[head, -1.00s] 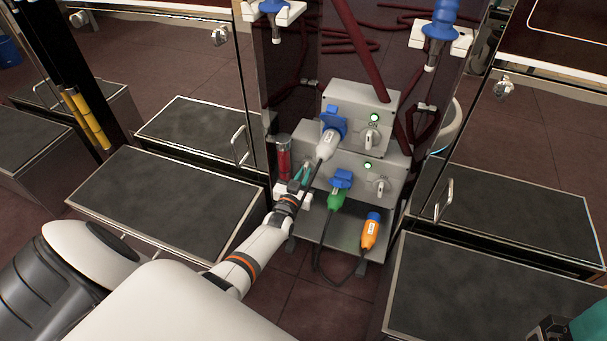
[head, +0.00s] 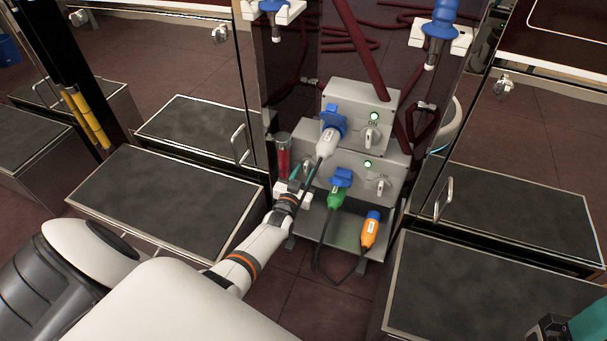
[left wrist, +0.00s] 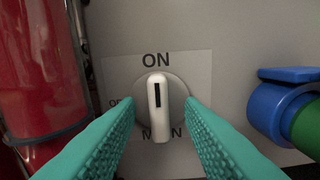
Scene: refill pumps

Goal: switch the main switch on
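The main switch is a white knob (left wrist: 158,95) on a grey panel, with ON above it and partly hidden lettering at left and below. The knob stands upright, its black mark towards ON. In the head view the knob (head: 307,166) is small on the left of the lower grey box (head: 349,160). My left gripper (left wrist: 160,120) is open, with one teal finger either side of the knob and gaps between. In the head view it is low at the box's left (head: 303,182). A teal and black part at the bottom right corner looks like my right gripper (head: 572,328), cut off.
A red cylinder (left wrist: 42,70) stands close left of the switch. A blue and green plug (left wrist: 290,112) is close right. Cables and an orange plug (head: 371,230) are in front of the boxes. Green lamps (head: 374,116) glow on both boxes.

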